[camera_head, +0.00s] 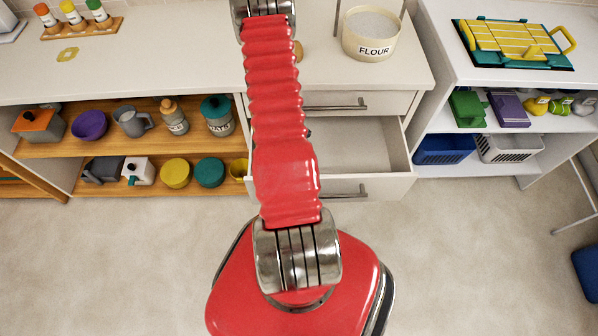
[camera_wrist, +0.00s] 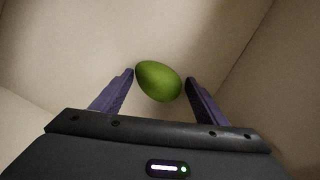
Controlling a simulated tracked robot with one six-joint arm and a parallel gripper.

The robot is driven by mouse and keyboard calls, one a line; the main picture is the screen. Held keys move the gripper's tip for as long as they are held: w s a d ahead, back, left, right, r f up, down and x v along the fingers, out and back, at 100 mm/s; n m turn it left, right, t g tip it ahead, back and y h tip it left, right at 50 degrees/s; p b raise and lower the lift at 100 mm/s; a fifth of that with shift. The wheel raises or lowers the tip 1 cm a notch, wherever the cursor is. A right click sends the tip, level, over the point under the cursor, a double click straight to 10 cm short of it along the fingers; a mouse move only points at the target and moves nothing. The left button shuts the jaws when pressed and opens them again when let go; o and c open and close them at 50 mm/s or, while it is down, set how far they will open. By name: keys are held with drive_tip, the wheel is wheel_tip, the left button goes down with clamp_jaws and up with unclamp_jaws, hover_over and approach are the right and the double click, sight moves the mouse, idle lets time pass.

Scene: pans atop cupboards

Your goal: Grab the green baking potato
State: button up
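The green baking potato (camera_wrist: 158,82) shows in the wrist view as a smooth green oval. It lies on a pale surface between cream walls, which look like the inside of a drawer. My gripper (camera_wrist: 160,82) is open, with one purple finger on each side of the potato. The left fingertip is very close to the potato; a small gap shows on the right. I cannot tell whether either finger touches it. In the head view the potato and my gripper are hidden.
An open drawer (camera_head: 368,150) stands out below the counter, partly behind my red arm. A flour pot (camera_head: 372,48) is on the counter above. Shelves with pots and jars are at left. Drawer walls stand close around my gripper.

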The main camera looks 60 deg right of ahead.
drive_tip(key=c, duration=0.8)
drive_tip(key=shift+r, duration=0.15)
drive_tip(key=shift+r, duration=4.9)
